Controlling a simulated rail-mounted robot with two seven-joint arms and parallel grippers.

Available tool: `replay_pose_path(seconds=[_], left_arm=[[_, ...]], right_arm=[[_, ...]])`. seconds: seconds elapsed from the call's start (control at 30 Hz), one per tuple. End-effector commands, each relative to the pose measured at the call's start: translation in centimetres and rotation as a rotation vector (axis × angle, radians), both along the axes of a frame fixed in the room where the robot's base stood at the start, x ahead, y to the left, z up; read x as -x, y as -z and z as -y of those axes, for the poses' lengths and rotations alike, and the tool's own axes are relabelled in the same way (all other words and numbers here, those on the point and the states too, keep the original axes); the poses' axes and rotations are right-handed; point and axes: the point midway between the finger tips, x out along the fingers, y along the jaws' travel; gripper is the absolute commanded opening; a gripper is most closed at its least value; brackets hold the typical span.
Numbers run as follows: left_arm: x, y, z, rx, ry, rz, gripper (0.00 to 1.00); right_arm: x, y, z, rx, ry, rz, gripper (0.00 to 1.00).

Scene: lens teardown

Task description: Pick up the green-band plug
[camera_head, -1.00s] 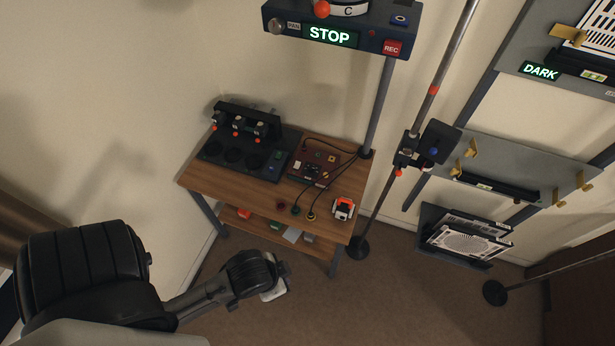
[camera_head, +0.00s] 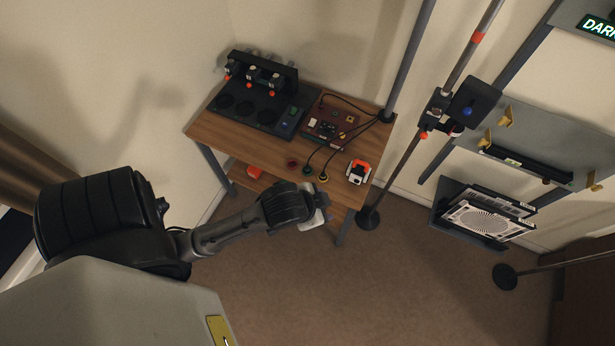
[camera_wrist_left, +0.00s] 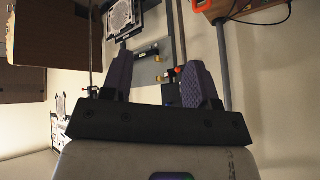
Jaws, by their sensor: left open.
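The green-band plug (camera_head: 307,169) is a small dark plug on the front part of the wooden table top (camera_head: 215,130), with a cable running back from it. A red-ended plug or socket (camera_head: 292,163) lies to its left, and a yellow-band plug (camera_head: 323,177) to its right. My left gripper (camera_head: 318,218) is in front of and below the table edge, apart from the plug; its fingers are hard to make out there. In the left wrist view the gripper (camera_wrist_left: 160,78) has its fingers spread with nothing between them. I cannot make out the plug in that view. My right gripper is not in view.
A dark station (camera_head: 248,110) with round wells stands at the table's back left. A red-brown panel (camera_head: 330,122) with cables is beside it. An orange-and-white device (camera_head: 358,171) sits near the right edge. A pole stand (camera_head: 368,216) and wall racks (camera_head: 470,220) are to the right.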

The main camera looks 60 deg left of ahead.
Motion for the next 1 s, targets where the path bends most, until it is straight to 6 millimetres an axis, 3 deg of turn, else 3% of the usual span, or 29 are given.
replay_pose_path(seconds=[0.03, 0.27, 0.37, 0.5, 0.63, 0.77, 0.9, 1.0], left_arm=[[-2.1, 1.8, -0.7, -0.041, 0.023, 0.063, 0.54], [-9.1, 2.4, -3.5, -0.239, 0.102, 0.251, 0.54], [-11.9, 2.7, -5.5, -0.358, 0.109, 0.312, 0.54], [-15.6, 2.3, -9.8, -0.581, 0.060, 0.402, 0.54], [-19.1, 0.0, -14.1, -0.840, 0.010, 0.564, 0.54], [-22.0, -4.3, -17.8, -1.178, 0.028, 0.810, 0.54], [-23.7, -7.7, -18.5, -1.499, 0.202, 1.019, 0.54], [-24.6, -7.7, -18.0, -1.674, 0.412, 1.096, 0.54]], right_arm=[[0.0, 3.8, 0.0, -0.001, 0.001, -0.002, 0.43], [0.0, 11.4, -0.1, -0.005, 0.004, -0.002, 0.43], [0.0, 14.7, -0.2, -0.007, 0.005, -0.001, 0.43], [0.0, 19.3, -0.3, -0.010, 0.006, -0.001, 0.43], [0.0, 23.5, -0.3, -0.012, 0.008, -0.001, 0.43], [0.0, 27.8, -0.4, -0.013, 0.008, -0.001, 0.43], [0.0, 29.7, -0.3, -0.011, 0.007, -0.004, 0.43], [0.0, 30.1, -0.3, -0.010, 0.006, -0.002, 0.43]])
